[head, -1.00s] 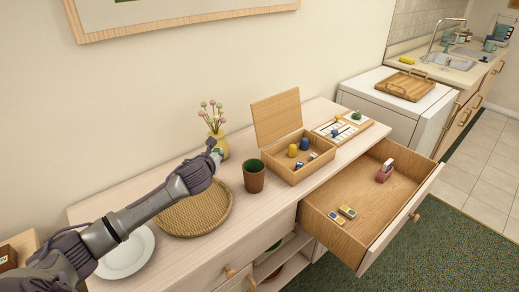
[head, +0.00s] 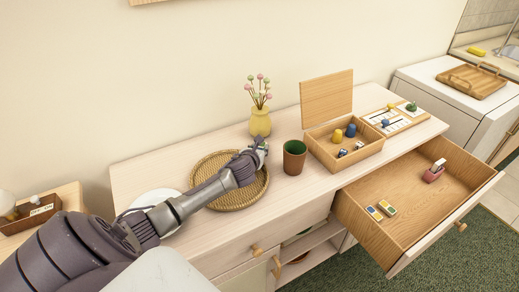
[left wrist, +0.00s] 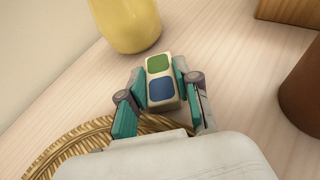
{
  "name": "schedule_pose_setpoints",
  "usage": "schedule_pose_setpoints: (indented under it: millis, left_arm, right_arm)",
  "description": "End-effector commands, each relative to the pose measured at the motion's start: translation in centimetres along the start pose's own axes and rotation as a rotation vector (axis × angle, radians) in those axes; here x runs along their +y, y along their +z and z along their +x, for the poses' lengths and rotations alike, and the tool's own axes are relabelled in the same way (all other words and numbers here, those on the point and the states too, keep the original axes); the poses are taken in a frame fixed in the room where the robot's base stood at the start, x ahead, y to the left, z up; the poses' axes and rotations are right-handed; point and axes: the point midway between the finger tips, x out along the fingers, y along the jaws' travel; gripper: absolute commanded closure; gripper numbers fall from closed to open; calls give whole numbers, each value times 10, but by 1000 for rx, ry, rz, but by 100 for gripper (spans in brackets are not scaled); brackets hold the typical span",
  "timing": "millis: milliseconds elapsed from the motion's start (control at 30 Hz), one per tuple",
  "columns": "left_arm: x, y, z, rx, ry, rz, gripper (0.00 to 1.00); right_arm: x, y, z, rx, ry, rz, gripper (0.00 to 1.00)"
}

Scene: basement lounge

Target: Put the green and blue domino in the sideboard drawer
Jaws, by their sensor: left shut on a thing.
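The green and blue domino (left wrist: 160,82) is between the fingers of my left gripper (left wrist: 158,100) in the left wrist view, and the gripper is shut on it. In the head view my left gripper (head: 258,147) is above the sideboard top (head: 262,208), between the yellow vase and the brown cup, and the domino is small there. The sideboard drawer (head: 400,212) is pulled open at the right. Two dominoes (head: 381,211) lie in its near left part, and a pink holder with a white piece (head: 434,172) stands in its far right part. My right gripper is out of view.
A woven mat (head: 205,170) lies under my left arm. The yellow vase (head: 260,122), brown cup (head: 294,160), open wooden box (head: 350,159) and a game board (head: 402,118) stand along the sideboard. The drawer's middle is bare.

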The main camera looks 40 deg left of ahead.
Motion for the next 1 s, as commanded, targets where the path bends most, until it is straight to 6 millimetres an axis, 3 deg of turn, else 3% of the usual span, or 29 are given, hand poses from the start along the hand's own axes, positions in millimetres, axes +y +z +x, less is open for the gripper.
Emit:
schedule_pose_setpoints:
  millis: [233, 267, 400, 767, 1000]
  left_arm:
    - [0, -1, 1, -1, 0, 1, 91]
    - [0, 0, 0, -1, 0, 0, 63]
    - [0, 0, 0, -1, 0, 0, 43]
    - [0, 2, -3, -1, -1, 1, 43]
    - [1, 1, -39, -1, -1, 5, 43]
  right_arm:
    - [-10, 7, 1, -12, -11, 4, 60]
    - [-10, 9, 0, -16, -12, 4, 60]
    - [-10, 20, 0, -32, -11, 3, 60]
    - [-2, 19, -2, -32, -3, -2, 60]
    - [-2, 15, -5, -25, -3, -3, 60]
